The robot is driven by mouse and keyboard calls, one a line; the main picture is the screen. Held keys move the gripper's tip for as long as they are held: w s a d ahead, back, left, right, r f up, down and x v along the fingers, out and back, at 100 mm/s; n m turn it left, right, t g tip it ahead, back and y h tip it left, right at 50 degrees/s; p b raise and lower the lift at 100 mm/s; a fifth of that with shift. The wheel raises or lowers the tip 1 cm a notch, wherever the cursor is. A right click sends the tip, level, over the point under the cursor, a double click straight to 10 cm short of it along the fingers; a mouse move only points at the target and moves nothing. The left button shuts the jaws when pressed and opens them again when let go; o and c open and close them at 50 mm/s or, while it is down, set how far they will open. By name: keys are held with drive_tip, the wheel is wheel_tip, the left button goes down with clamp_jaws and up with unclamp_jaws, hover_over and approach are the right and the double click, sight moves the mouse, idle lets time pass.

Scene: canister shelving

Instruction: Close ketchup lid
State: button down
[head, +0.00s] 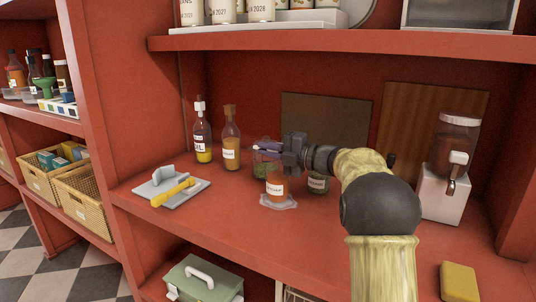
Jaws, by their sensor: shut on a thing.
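A jar with orange-red contents and a white label (275,188), which looks like the ketchup, stands upright on the shelf on a small clear, irregular base (279,204). My gripper (264,148) reaches in from the right, level with and just above the jar's top. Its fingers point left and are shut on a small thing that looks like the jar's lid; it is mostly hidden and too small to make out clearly. I cannot tell whether the lid touches the jar's rim.
A green-filled jar (259,168) stands close behind, and another labelled jar (318,184) stands right. Two bottles (203,145) (231,150) and a grey board with a yellow-handled tool (172,191) are left. A dispenser (447,180) stands right. The upper shelf (350,45) overhangs.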

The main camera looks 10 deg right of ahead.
drive_tip(key=shift+f, duration=0.1)
drive_tip(key=c, duration=1.6)
unclamp_jaws()
drive_tip(key=shift+o, duration=0.2)
drive_tip(key=v, duration=1.7)
drive_tip(key=shift+s+d, duration=0.15)
drive_tip(key=shift+d, duration=0.05)
